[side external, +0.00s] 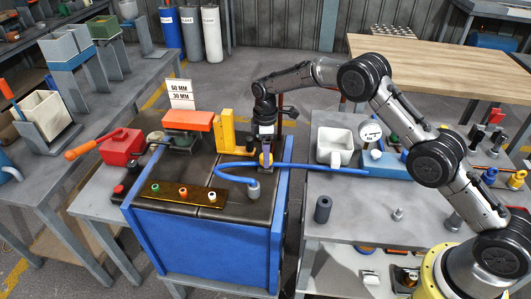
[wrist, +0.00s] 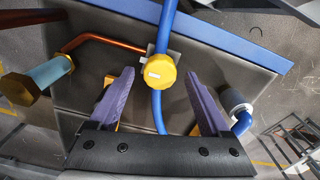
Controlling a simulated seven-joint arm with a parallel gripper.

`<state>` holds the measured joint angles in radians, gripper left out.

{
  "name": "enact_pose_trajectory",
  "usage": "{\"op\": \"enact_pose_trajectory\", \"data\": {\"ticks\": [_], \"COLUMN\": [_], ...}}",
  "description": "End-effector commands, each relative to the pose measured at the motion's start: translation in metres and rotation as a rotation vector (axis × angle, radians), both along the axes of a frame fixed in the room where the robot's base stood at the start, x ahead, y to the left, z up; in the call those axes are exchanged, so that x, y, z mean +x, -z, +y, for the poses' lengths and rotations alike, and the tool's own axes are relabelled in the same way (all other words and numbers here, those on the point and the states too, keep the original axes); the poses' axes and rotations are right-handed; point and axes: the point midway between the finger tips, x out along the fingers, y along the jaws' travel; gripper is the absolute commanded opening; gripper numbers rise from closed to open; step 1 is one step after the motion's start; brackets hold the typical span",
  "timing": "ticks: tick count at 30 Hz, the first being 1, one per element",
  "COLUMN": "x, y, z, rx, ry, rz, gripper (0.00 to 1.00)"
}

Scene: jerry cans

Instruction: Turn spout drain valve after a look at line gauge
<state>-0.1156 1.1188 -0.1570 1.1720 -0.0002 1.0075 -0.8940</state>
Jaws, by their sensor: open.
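A yellow octagonal knob (wrist: 160,71), which looks like the drain valve, sits on a blue pipe (wrist: 160,110) in the wrist view. A small white label is on its face. My gripper (wrist: 159,76) is open, with one purple finger on each side of the knob and visible gaps to both. In the side view my gripper (side external: 265,158) points down over the blue pipe (side external: 315,168) at the blue-sided bench; the knob is hidden there. A round white dial (side external: 370,131), likely the line gauge, stands to the right; its reading is too small to tell.
A copper pipe (wrist: 105,40) with a light-blue cylinder (wrist: 47,74) is left of the knob. A grey collar (wrist: 235,102) with a blue elbow is to the right. A white container (side external: 335,147), red can (side external: 122,146) and yellow bracket (side external: 229,135) stand nearby.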

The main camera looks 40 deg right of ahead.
Motion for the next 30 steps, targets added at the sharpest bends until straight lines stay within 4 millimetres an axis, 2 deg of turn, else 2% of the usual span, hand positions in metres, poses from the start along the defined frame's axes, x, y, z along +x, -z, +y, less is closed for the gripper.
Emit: {"op": "enact_pose_trajectory", "data": {"ticks": [11, 24, 30], "x": [-0.0001, -0.0001, 0.0], "y": [0.0055, 0.0049, 0.0046], "z": [0.0, 0.0001, 0.0001], "rx": [0.0, 0.0, 0.0], "ry": [0.0, 0.0, 0.007], "rz": [0.0, 0.0, 0.0], "gripper": [0.81, 0.02, 0.0]}}
